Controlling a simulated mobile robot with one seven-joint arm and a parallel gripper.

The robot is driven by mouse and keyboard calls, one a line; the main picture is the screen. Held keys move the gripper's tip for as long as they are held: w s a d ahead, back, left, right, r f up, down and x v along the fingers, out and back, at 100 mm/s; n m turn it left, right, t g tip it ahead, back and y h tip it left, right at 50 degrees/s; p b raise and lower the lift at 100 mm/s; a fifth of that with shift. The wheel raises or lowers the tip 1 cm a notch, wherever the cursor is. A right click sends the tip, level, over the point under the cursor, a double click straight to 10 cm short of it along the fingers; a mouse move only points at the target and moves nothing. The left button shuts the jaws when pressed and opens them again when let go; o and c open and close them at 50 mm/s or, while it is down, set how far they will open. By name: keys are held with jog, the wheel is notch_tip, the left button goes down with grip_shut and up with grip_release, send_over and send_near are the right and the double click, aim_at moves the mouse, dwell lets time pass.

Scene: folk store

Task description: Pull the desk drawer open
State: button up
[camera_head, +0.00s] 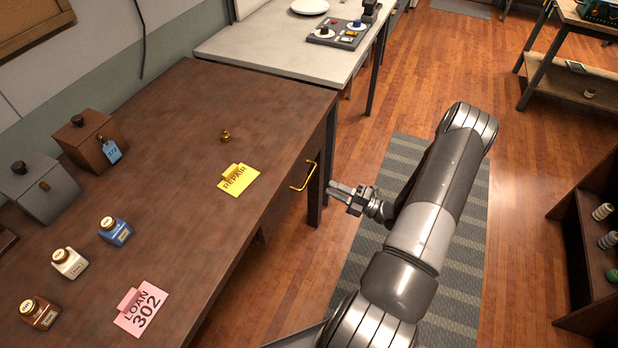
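The dark brown wooden desk (175,190) fills the left of the view. A brass bar handle (303,177) sits on the drawer front at its right side, near the far corner. The drawer looks shut, with its front seen at a steep angle. My gripper (334,193) is just right of the handle, pointing left toward it. A small gap separates them, and the gripper does not touch the handle. Its two fingers look apart, with nothing between them.
A yellow REPAIR card (238,181), a brass weight (225,136), a pink LOAN card (142,309), ink bottles (116,231) and boxes (92,141) stand on the desk. A pale table (270,45) adjoins behind. A striped rug (400,155) and a right-hand shelf (590,250) flank my arm.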

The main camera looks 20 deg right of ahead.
aim_at(309, 176)
jog(key=x, duration=0.9)
jog(key=shift+w+a+r, duration=0.1)
grip_shut()
